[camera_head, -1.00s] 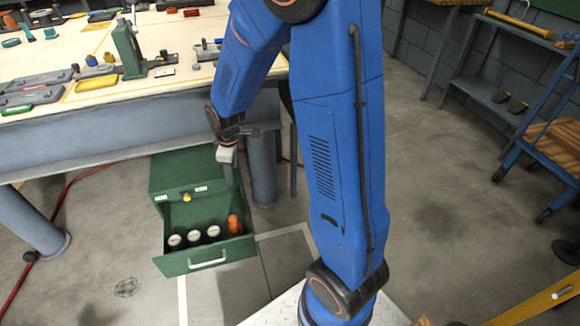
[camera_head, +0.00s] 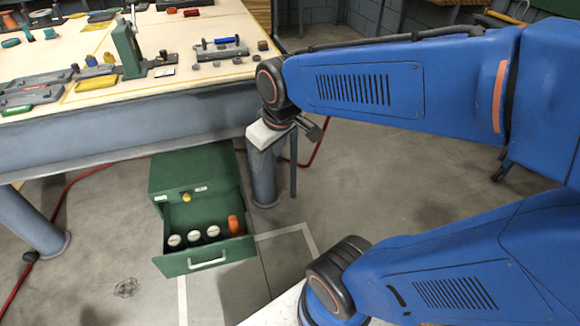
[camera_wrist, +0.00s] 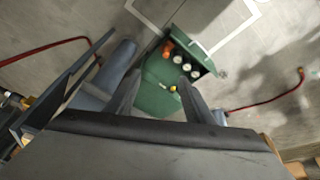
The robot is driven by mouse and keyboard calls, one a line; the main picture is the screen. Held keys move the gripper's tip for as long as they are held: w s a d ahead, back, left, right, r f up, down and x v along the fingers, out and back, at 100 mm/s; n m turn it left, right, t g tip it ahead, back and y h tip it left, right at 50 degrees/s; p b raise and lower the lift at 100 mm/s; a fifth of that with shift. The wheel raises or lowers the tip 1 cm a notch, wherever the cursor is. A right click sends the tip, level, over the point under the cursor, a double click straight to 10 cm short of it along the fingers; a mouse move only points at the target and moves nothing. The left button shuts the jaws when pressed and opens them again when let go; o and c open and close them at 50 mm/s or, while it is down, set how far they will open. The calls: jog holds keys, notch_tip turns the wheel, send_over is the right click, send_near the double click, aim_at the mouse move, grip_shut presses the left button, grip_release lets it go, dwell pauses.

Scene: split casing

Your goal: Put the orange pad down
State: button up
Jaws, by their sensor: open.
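An orange piece (camera_head: 236,225), which I take for the orange pad, is in the open drawer (camera_head: 206,263) of a green cabinet (camera_head: 190,166). It is at the drawer's right side, beside a row of white-topped round parts (camera_head: 194,236). My gripper (camera_head: 285,133) is up and to the right of the cabinet, clear of the drawer. In the wrist view the jaws (camera_wrist: 160,92) are apart with nothing between them. The orange piece (camera_wrist: 167,49) also shows there beyond the fingers, small and far off.
The workbench (camera_head: 110,118) carries a green press (camera_head: 128,48), trays and small parts. Its leg (camera_head: 265,172) stands right of the cabinet. A yellow knob (camera_head: 187,198) is on the cabinet above the drawer. A red hose (camera_head: 73,190) runs over the floor.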

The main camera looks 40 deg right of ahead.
jog(key=s+r+m, duration=0.2)
jog(key=s, duration=0.6)
jog(key=shift+s+d+m+t, duration=0.25)
jog(key=shift+d+m+t, duration=0.1)
jog(key=shift+m+t, duration=0.05)
jog(key=shift+o, duration=0.4)
jog(key=shift+r, duration=0.1)
dwell(0.4)
